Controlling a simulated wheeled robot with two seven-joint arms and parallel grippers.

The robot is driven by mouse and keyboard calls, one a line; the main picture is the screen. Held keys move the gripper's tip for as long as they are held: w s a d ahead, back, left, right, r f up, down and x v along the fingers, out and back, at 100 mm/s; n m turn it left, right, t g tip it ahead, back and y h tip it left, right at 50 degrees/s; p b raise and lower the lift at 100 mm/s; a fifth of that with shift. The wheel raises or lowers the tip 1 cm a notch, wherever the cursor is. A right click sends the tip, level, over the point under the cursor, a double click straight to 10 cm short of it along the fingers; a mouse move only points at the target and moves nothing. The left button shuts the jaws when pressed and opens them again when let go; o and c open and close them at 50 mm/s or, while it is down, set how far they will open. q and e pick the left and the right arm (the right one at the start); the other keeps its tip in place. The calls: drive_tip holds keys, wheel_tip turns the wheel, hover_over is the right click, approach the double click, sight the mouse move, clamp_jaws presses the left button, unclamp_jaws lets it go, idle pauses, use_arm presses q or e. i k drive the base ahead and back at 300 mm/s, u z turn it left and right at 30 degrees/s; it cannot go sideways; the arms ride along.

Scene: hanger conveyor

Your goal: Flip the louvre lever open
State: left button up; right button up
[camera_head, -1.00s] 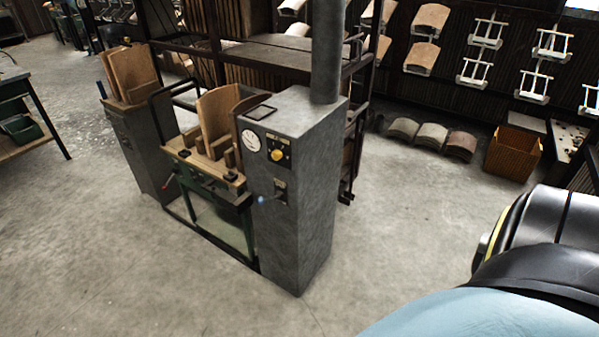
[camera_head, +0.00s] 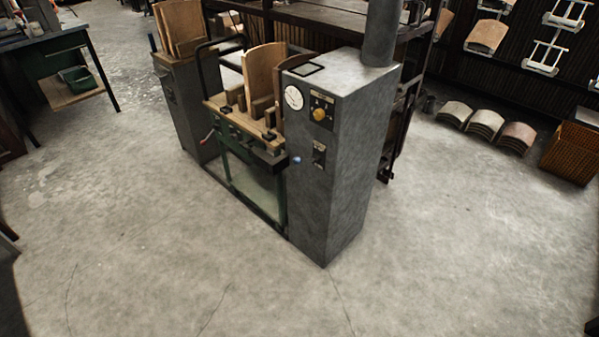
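A grey metal cabinet (camera_head: 335,165) stands right of centre, with a dial (camera_head: 293,97), a yellow knob (camera_head: 319,114) and a dark switch plate (camera_head: 319,153) on its front face. A small lever with a pale blue tip (camera_head: 296,160) sticks out at the cabinet's left front edge. Neither of my grippers is in view.
A wooden-topped press bench (camera_head: 240,122) holding curved boards joins the grey cabinet to a second cabinet (camera_head: 187,110). A green table (camera_head: 50,62) stands at the left. Curved tiles (camera_head: 485,124) and an orange bin (camera_head: 573,152) lie at the right. The floor in front is clear.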

sight(317, 159)
drive_tip(key=u, duration=0.5)
drive_tip(key=i, duration=0.9)
drive_tip(key=z, duration=0.25)
